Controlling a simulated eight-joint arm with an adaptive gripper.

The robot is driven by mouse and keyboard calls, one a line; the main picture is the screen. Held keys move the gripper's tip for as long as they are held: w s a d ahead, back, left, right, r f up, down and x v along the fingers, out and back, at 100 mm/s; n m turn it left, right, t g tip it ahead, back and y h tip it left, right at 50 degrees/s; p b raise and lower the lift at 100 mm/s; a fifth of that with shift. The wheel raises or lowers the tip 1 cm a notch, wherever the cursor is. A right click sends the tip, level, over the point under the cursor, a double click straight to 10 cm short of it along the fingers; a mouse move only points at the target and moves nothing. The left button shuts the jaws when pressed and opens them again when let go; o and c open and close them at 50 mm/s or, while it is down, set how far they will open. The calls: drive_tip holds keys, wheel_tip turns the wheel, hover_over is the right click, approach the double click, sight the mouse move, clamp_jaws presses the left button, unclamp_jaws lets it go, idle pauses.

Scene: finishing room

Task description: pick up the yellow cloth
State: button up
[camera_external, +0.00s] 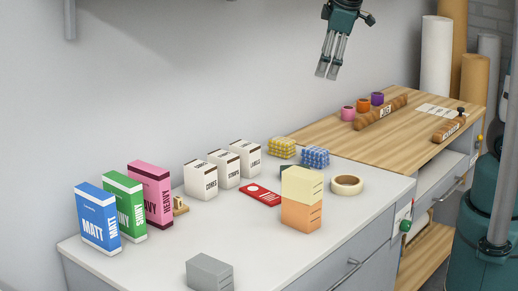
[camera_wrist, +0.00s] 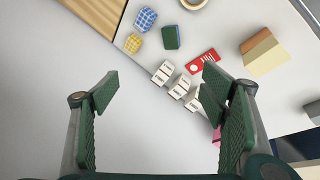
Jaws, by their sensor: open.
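The yellow cloth (camera_external: 281,148) is a small folded bundle with a checked pattern. It lies on the white counter near the wooden bench, and it also shows near the top of the wrist view (camera_wrist: 132,43). A similar blue checked cloth (camera_external: 315,157) lies to its right, and it is above the yellow one in the wrist view (camera_wrist: 146,18). My gripper (camera_external: 326,74) hangs high above the counter, pointing down, apart from the cloth. Its fingers are spread and empty in the wrist view (camera_wrist: 158,95).
A dark green block (camera_wrist: 171,37) is beside the cloths, mostly hidden externally behind stacked cream and orange blocks (camera_external: 301,215). Three white boxes (camera_external: 201,180), a red card (camera_external: 260,195) and a tape roll (camera_external: 347,185) stand nearby. The wooden bench (camera_external: 425,95) adjoins the counter.

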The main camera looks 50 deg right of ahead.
drive_tip(key=w+d+f+n+g+h+b, duration=0.1)
drive_tip(key=w+d+f+n+b, duration=0.2)
drive_tip(key=w+f, duration=0.45)
drive_tip(key=n+g+h+b, duration=0.1)
drive_tip(key=n+g+b, duration=0.15)
drive_tip(key=n, duration=0.55)
approach(281, 140)
drive_tip(key=f, duration=0.2)
drive_tip(key=shift+w+d+f+g+h, duration=0.3)
drive_tip(key=shift+w+d+f+g, duration=0.15)
drive_tip(key=shift+w+g, duration=0.15)
drive_tip(key=shift+x, duration=1.3)
drive_tip(key=shift+x, duration=2.55)
drive_tip(key=shift+s, duration=0.1)
